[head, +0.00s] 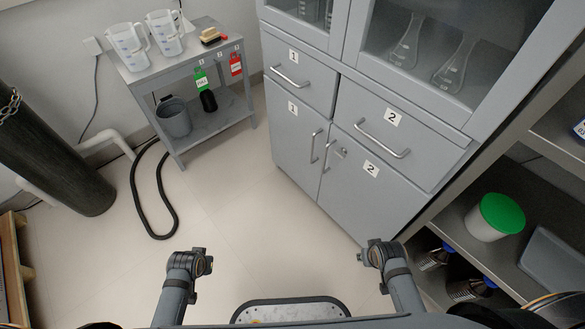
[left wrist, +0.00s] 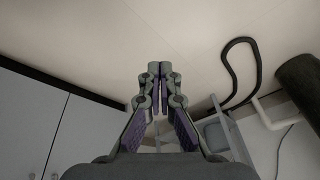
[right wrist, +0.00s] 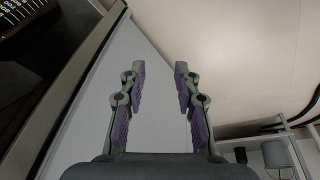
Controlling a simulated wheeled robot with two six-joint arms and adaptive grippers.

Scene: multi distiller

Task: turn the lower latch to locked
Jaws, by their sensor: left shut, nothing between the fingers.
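A small metal latch (head: 340,149) sits on the grey lower cabinet door marked 2 (head: 365,175), close to that door's handle (head: 327,156). It is too small to tell whether it is turned to locked. My left gripper (left wrist: 160,72) is shut and empty in the left wrist view, with floor beyond its fingertips. My right gripper (right wrist: 160,70) is open and empty in the right wrist view, pointing past a grey surface and floor. Both arms show at the bottom of the head view, well apart from the latch; their fingers are not clear there.
Drawers marked 1 (head: 300,75) and 2 (head: 385,120) sit above the doors. A shelf at right holds a white tub with a green lid (head: 501,213). A small grey table (head: 180,65) stands back left, with a black hose (head: 137,190) on the floor. The middle floor is clear.

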